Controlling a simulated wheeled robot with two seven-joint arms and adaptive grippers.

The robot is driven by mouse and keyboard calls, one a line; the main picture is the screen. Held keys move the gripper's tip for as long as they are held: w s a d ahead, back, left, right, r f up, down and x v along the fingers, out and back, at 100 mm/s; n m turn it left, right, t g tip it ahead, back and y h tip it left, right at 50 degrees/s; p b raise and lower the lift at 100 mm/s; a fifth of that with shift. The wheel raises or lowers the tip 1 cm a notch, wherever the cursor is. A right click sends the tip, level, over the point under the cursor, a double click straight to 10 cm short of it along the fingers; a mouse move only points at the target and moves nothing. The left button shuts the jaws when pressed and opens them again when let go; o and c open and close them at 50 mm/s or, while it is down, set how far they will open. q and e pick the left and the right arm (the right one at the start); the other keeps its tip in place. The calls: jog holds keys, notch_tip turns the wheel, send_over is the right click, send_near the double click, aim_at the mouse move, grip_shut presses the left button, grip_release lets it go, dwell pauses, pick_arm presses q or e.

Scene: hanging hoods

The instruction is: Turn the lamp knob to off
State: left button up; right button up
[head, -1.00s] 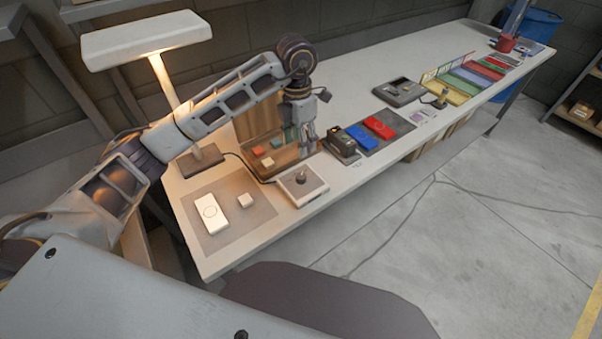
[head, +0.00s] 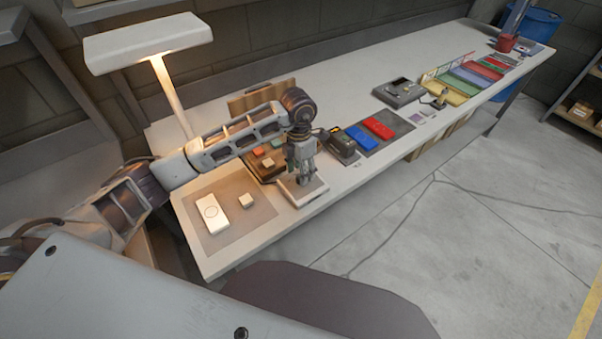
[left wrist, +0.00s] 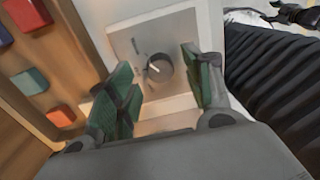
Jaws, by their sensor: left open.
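The lamp (head: 150,42) stands at the left end of the table, and its head gives off a warm light. The knob box (head: 291,193) sits near the table's front edge, partly hidden under my left gripper (head: 303,180). In the left wrist view the grey round knob (left wrist: 159,68), with a white mark, sits on a pale plate (left wrist: 131,45). My left gripper also shows there (left wrist: 160,90), open, with its green-padded fingers on either side of the knob. I cannot tell whether they touch it.
A wooden tray with coloured blocks (head: 262,167) lies just behind the knob box. A grey mat (head: 240,226) with a white box (head: 212,212) and a small cube (head: 246,200) lies to the left.

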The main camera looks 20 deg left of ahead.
pick_arm(q)
jog(key=shift+f, duration=1)
jog(key=c, duration=1)
jog(key=shift+c, duration=0.3)
